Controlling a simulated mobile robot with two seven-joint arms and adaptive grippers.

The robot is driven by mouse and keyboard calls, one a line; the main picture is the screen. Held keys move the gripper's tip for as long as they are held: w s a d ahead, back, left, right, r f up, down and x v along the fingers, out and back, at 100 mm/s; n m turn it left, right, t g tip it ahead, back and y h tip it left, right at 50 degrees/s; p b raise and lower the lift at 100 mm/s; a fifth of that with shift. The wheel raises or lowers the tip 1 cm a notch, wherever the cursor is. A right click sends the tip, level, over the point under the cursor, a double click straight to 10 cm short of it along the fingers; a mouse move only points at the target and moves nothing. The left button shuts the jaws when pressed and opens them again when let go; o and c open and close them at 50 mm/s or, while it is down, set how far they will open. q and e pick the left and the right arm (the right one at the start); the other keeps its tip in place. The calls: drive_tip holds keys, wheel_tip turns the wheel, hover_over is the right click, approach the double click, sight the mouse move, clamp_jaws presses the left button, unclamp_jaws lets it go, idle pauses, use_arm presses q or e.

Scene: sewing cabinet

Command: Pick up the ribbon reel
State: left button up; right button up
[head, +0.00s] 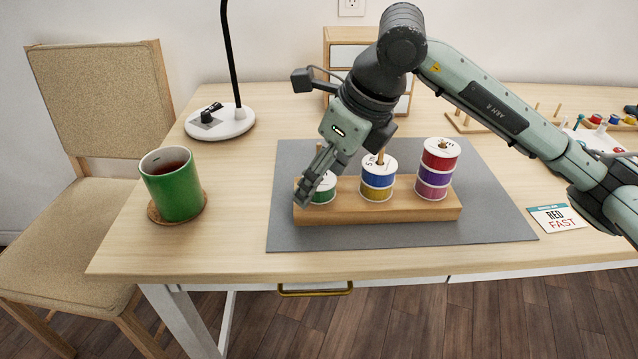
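A wooden stand (412,208) on a grey mat (290,237) holds ribbon reels on pegs. The left peg holds a green reel (326,193). The middle peg holds a blue reel (378,181) above a yellow one (376,194). The right peg holds a red reel (440,159) above purple ones (434,178). My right gripper (309,194) comes in from the right and points down at the green reel, with its fingers over the reel's left side and partly hiding it. I cannot tell whether the fingers grip it. My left gripper is not in view.
A green mug (174,190) of dark liquid stands on a coaster (191,211) at the left. A lamp base (220,122) and a small drawer unit (347,36) are behind. A card (556,218) lies at the right. Thread spools (596,119) stand at the far right.

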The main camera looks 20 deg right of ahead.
sight(324, 181)
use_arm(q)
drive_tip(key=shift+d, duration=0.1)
use_arm(e)
drive_tip(key=shift+c, duration=0.4)
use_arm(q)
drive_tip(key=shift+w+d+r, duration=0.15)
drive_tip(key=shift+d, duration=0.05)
use_arm(e)
drive_tip(key=c, duration=1)
use_arm(q)
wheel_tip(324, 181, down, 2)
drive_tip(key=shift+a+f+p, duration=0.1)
drive_tip(key=shift+p, duration=0.35)
use_arm(e)
wheel_tip(324, 181, up, 18)
